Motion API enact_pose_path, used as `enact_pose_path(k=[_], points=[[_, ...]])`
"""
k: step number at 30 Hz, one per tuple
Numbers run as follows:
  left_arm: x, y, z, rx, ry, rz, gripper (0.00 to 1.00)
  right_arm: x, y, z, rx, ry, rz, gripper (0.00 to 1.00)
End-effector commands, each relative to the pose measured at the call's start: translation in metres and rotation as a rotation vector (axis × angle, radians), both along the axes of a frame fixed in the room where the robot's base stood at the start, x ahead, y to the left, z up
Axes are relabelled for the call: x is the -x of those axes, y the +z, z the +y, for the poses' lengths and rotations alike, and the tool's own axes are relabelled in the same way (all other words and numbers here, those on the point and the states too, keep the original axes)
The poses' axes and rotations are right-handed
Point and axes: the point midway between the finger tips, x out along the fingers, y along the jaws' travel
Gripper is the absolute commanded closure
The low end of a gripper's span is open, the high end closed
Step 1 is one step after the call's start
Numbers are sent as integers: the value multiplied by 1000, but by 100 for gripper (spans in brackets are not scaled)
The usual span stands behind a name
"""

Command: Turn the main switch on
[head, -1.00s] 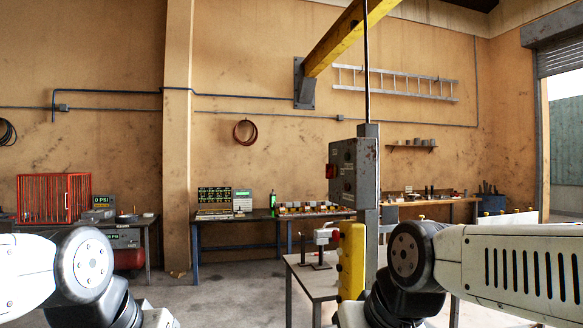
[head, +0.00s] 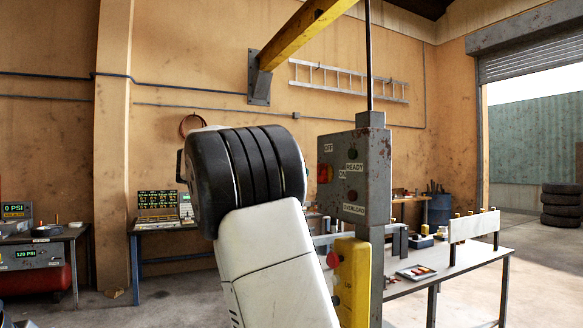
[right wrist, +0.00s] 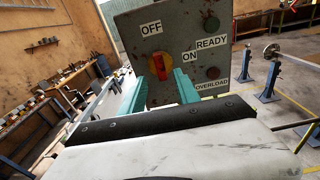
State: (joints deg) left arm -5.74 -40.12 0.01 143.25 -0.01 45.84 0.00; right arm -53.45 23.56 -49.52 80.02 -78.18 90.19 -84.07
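The main switch is a red handle on a yellow plate (right wrist: 160,67) on a grey control box (right wrist: 185,40). In the right wrist view the handle stands roughly upright, with the OFF label above it and the ON label to its right. My right gripper (right wrist: 160,73) is open, its two teal fingers on either side of the handle; I cannot tell whether they touch it. In the head view the switch (head: 325,173) shows on the box's front (head: 349,190), right of my black and white arm link. That view does not show the right fingers. My left gripper is out of view.
A yellow post part with a red button (head: 350,285) sits below the box. A work table (head: 460,265) stands at right and a bench (head: 160,232) at the back left. A yellow beam (head: 300,38) crosses above. Stacked tyres (head: 561,205) stand at far right.

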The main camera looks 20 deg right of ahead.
Motion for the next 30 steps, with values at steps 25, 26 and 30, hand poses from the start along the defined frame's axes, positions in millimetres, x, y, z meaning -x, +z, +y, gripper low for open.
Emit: enact_pose_path(k=[25, 26, 30], points=[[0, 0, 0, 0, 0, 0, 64, -7, 15, -67, 57, -8, 17, 62], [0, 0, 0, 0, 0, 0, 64, -7, 15, -67, 57, -8, 17, 62], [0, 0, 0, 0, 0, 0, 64, -6, 15, -67, 57, -8, 16, 72]])
